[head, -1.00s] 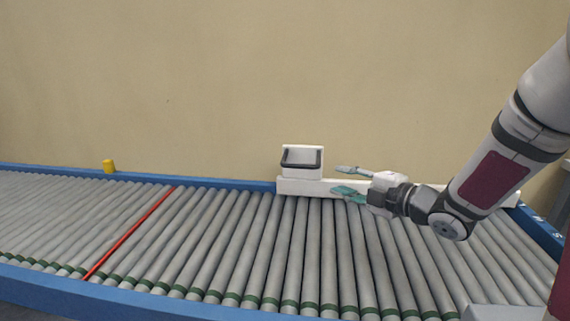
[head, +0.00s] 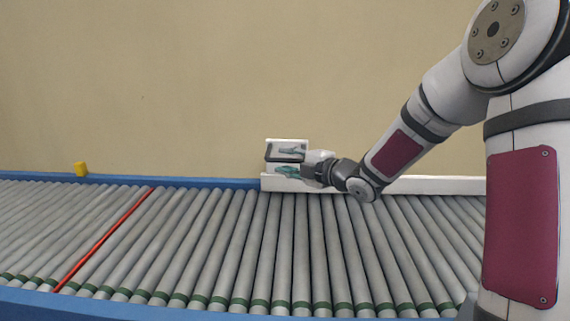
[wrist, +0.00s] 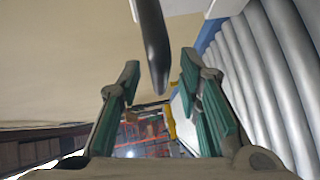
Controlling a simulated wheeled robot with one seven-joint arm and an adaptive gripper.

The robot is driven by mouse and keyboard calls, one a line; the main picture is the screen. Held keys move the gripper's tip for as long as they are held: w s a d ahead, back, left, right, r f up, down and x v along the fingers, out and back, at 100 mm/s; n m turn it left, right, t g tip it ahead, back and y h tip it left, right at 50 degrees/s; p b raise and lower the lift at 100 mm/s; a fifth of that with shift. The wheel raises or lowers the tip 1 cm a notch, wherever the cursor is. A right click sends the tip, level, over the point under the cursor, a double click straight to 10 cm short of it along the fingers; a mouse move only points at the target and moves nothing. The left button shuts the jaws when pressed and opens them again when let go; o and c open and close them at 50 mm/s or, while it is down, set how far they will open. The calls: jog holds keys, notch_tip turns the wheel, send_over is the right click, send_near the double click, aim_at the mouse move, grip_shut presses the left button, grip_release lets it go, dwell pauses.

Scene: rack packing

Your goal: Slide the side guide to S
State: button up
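The side guide is a long white bar (head: 430,185) along the far blue rail, with a white block (head: 288,142) standing on its left end. A dark handle (head: 268,156) is on that block, partly hidden by my fingers. My gripper (head: 285,160) is in front of the block with its green-padded fingers apart. In the wrist view the black handle (wrist: 153,45) reaches down between the two open fingertips, with a gap on both sides. I see no touch there. No letter S is readable in either current view.
Grey rollers (head: 180,245) fill the conveyor, with a red line (head: 105,238) across them at left. A yellow block (head: 80,169) stands by the far blue rail (head: 215,182). The rollers left of the guide are clear. A beige wall rises behind.

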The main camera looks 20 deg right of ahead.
jog(key=shift+w+a+f, duration=0.1)
jog(key=shift+w+a, duration=0.15)
jog(key=shift+w, duration=0.15)
grip_shut()
